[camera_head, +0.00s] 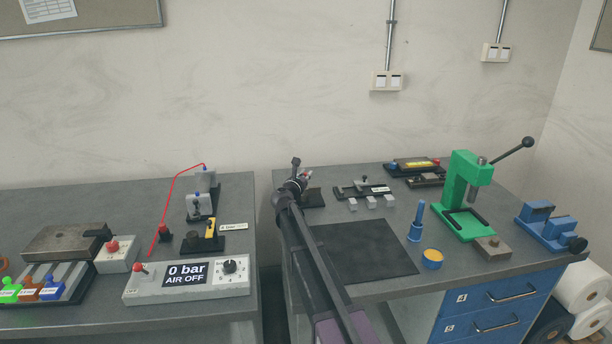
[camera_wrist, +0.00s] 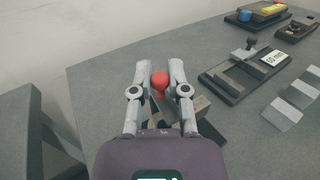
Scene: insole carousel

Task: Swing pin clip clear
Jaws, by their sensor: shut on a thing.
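My gripper (camera_wrist: 160,70) reaches over the left back part of the right-hand bench in the wrist view. Its two fingers are closed around a red knob (camera_wrist: 159,82), one finger on each side. Below the knob is a small dark and grey fixture (camera_wrist: 205,123), partly hidden by my fingers and wrist. In the head view my gripper (camera_head: 296,178) is at the same fixture (camera_head: 314,197), with a bit of red showing beside it. I cannot make out the pin or the clip's shape, nor how far it is turned.
To the right stands a dark fixture with a label (camera_head: 360,189) and several grey blocks (camera_head: 372,202) before it. A black mat (camera_head: 365,252) lies in front. A green press (camera_head: 463,190) stands farther right. A gap separates the left bench (camera_head: 120,200).

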